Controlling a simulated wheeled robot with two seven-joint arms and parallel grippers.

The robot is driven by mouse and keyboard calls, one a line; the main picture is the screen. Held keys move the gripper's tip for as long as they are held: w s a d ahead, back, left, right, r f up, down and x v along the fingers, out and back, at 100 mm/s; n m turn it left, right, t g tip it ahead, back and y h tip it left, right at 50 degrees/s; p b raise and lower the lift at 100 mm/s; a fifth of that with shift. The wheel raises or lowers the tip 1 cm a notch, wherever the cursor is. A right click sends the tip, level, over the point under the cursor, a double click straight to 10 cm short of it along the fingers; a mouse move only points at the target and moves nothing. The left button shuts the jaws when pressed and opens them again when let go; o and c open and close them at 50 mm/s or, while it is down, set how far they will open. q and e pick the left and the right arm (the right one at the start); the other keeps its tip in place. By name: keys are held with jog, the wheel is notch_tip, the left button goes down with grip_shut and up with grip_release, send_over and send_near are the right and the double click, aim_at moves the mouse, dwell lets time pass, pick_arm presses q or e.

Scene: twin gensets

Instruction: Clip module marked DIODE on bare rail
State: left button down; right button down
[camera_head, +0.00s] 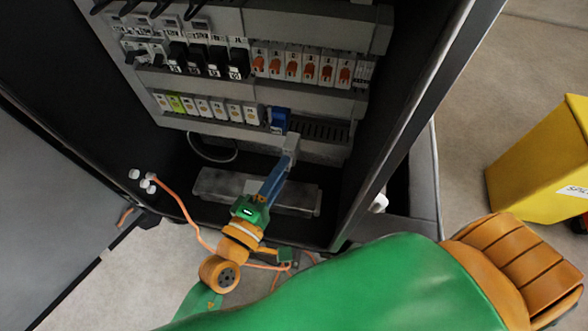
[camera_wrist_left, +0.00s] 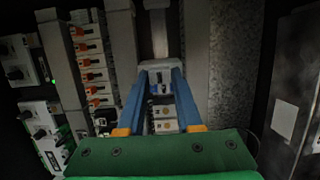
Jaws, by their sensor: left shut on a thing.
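My left gripper (camera_head: 289,144) reaches up into the cabinet, its blue fingers ending in grey tips at the lower module row. It is shut on a small blue module (camera_head: 279,120), just right of the white modules. In the left wrist view, the left gripper (camera_wrist_left: 158,70) has its fingers on either side of a small module face (camera_wrist_left: 160,88). No DIODE marking is legible. A bare slotted stretch, apparently rail (camera_head: 322,131), runs right of the blue module. Whether the module is seated on it cannot be told. My right gripper is not in view.
White modules, one yellow-green (camera_head: 176,104), fill the lower row's left part. Orange-switched breakers (camera_head: 292,66) sit just above. The cabinet's right side wall (camera_head: 405,110) stands close by. Orange cable (camera_head: 180,207) hangs at left. A yellow bin (camera_head: 535,165) stands outside at right.

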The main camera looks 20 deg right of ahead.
pick_arm(q)
jog(key=w+d+t+b, duration=0.1)
jog(key=w+d+b, duration=0.1)
jog(key=w+d, duration=0.2)
jog(key=w, duration=0.3)
jog(key=shift+f+n, duration=0.2)
jog(key=shift+n, duration=0.2)
jog(key=shift+a, duration=0.1)
dwell(0.6)
jog(key=shift+w+d+y, duration=0.3)
jog(key=shift+w, duration=0.1)
dwell(1.8)
jog(key=c, duration=0.5)
grip_release()
